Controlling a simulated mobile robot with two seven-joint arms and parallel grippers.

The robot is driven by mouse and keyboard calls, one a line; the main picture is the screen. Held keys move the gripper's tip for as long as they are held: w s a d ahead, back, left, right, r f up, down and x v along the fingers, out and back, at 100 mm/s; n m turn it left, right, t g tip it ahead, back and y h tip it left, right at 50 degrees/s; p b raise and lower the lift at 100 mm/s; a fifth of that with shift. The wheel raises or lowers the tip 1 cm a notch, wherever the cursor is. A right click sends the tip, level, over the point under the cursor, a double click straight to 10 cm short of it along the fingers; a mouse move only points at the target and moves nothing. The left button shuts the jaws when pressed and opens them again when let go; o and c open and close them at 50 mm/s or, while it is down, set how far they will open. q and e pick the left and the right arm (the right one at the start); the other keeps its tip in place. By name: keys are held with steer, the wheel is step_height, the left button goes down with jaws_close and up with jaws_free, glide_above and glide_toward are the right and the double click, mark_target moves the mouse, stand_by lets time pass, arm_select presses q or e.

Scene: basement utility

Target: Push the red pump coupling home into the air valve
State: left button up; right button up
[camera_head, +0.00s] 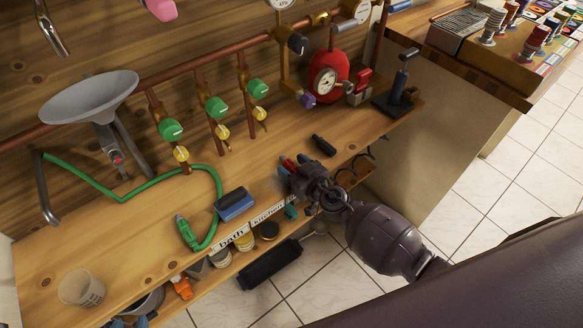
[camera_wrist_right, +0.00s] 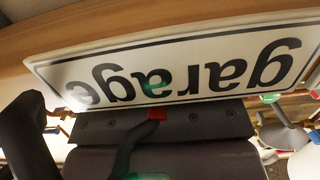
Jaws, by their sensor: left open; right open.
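A red piece (camera_head: 362,77), seemingly the pump coupling, stands between the round red tank (camera_head: 333,77) with its dial gauge and the black hand pump (camera_head: 397,92). A small grey fitting (camera_head: 357,98) sits just below it, perhaps the air valve. I cannot tell whether the two touch or how deep the coupling sits. My right gripper (camera_head: 294,168) is open at the bench's front edge, to the left of and nearer than these parts. Small red and blue tips show at its fingers; I cannot tell what they belong to. My left gripper is not in view.
A black handle (camera_head: 323,145) lies between my right gripper and the tank. A blue block (camera_head: 234,205) and a green hose (camera_head: 208,235) lie to the left. A "garage" sign (camera_wrist_right: 190,70) fills the right wrist view at close range. Pipes with green valves stand behind.

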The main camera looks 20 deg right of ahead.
steer(key=shift+w+a, duration=0.1)
steer(key=shift+w, duration=0.25)
steer(key=c, duration=1.1)
steer(key=shift+o, duration=0.2)
